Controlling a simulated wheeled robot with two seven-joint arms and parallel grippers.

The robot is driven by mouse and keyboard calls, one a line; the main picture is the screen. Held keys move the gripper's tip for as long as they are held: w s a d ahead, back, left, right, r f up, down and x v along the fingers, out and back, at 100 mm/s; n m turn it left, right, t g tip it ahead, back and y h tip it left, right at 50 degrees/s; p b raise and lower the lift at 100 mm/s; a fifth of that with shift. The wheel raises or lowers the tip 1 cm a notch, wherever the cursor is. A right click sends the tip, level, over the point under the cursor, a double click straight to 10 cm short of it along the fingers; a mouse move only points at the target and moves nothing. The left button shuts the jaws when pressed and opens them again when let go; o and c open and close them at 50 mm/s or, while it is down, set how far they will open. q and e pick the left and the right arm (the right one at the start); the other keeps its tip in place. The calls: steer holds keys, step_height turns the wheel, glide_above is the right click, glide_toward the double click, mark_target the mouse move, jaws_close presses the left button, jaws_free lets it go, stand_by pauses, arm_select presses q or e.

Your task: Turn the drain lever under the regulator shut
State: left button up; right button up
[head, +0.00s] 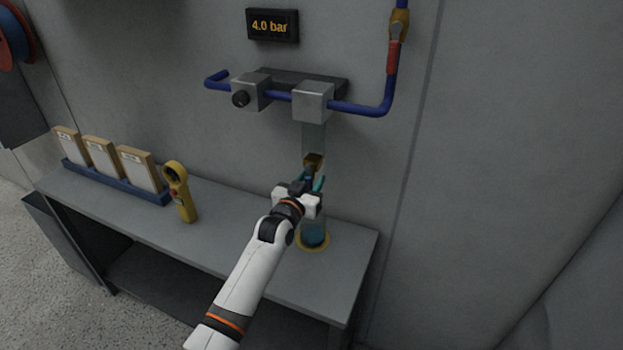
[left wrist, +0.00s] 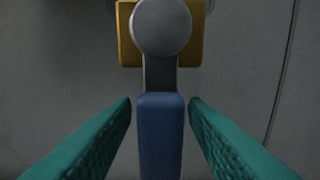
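The regulator (head: 313,102) is a grey block on the blue wall pipe, with a clear bowl (head: 314,137) under it. A small brass drain valve (head: 314,160) sits below the bowl. In the left wrist view the drain lever (left wrist: 160,130) has a grey metal arm and a blue grip, hanging straight down from the brass body (left wrist: 129,40). My left gripper (head: 309,183) is at the lever. Its teal fingers (left wrist: 160,135) are open, one on each side of the blue grip, with a gap on both sides. My right gripper is not in view.
A yellow handheld device (head: 181,193) and a blue rack of cards (head: 115,182) stand to the left. A red-handled valve (head: 393,57) is up right. The display (head: 271,25) reads 4.0 bar.

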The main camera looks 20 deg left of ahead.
arm_select(q)
steer(key=shift+w, duration=0.4)
steer(key=shift+c, duration=0.3)
jaws_close()
